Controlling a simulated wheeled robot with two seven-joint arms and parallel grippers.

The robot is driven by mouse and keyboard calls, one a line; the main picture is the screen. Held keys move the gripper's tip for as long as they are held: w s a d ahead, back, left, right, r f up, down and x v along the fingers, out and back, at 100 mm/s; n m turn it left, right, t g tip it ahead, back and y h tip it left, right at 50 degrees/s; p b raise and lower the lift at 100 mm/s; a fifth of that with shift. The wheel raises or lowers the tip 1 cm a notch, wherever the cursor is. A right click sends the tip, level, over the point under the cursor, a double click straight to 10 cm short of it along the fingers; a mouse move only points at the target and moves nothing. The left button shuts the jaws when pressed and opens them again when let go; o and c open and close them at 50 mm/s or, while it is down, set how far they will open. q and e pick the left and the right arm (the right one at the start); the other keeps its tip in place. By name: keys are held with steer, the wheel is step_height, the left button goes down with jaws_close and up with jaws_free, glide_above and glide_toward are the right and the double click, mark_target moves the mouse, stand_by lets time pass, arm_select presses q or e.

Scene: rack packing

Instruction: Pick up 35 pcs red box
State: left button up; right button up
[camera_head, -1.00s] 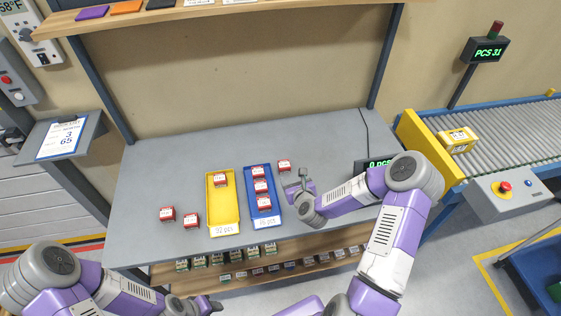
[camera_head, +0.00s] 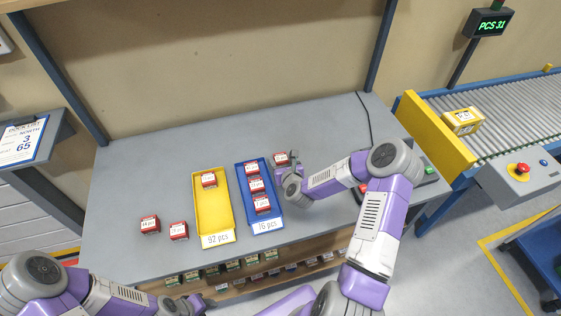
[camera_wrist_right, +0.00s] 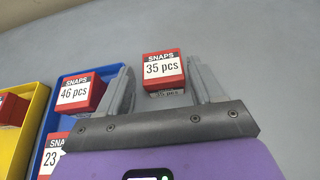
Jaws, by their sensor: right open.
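The red box labelled 35 pcs (camera_wrist_right: 163,68) stands on the grey table, just right of the blue tray. It also shows in the head view (camera_head: 280,158). My right gripper (camera_wrist_right: 165,86) is open, with one finger on each side of this box in the wrist view. In the head view the right gripper (camera_head: 291,172) is at the box's near side. Whether a finger touches the box is unclear. My left gripper (camera_head: 190,304) is low at the front edge of the picture, away from the boxes, and its opening is unclear.
The blue tray (camera_head: 268,226) holds several red boxes, one labelled 46 pcs (camera_wrist_right: 76,92). The yellow tray (camera_head: 212,215) holds one red box (camera_head: 208,180). Two red boxes (camera_head: 150,225) sit left of it. A roller conveyor (camera_head: 500,122) with a yellow box (camera_head: 463,121) stands at right.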

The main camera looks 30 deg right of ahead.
mark_target(280, 155)
steer(key=shift+x, duration=2.35)
steer(key=shift+d+r, duration=0.15)
steer(key=shift+c, duration=0.5)
steer(key=c, duration=0.7)
